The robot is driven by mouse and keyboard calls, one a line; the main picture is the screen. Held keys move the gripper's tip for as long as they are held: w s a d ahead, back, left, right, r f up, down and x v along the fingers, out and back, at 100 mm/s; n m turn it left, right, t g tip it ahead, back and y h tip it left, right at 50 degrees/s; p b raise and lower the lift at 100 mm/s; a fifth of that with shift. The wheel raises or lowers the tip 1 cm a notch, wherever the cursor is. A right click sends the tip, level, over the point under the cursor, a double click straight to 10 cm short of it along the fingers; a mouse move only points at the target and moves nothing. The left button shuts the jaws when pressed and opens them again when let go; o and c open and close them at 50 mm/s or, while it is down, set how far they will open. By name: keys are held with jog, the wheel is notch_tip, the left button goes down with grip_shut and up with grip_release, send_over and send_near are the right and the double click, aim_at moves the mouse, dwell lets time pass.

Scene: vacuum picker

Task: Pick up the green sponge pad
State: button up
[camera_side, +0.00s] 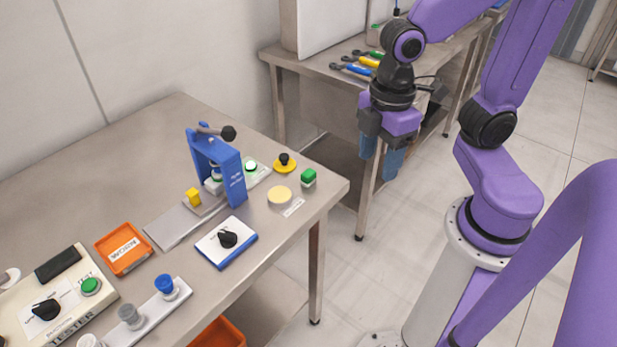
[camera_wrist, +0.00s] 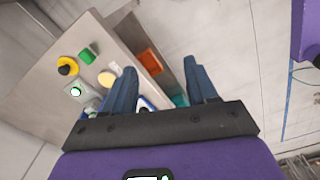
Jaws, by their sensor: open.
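The green sponge pad (camera_side: 308,177) is a small green block near the right corner of the steel table. In the wrist view the pad (camera_wrist: 87,55) lies left of my fingers. My gripper (camera_side: 381,153) is open and empty, in the air to the right of the table and higher than its top. It is clearly apart from the pad. In the wrist view both blue fingers of my gripper (camera_wrist: 159,67) are spread, with nothing held between them.
Close to the pad are a black knob on a yellow base (camera_side: 284,163) and a pale yellow disc (camera_side: 280,196). A blue press (camera_side: 231,172) stands further left. An orange bin (camera_wrist: 150,61) sits below the table. A second bench (camera_side: 320,66) with tools stands behind.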

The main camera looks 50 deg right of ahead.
jog(key=w+n, duration=0.2)
jog(key=w, duration=0.9)
jog(key=n, duration=0.2)
send_over(308, 172)
jog(key=f, duration=0.1)
notch_tip(308, 172, down, 17)
jog(key=shift+s+f, duration=0.1)
jog(key=shift+f, duration=0.05)
jog(key=c, duration=1)
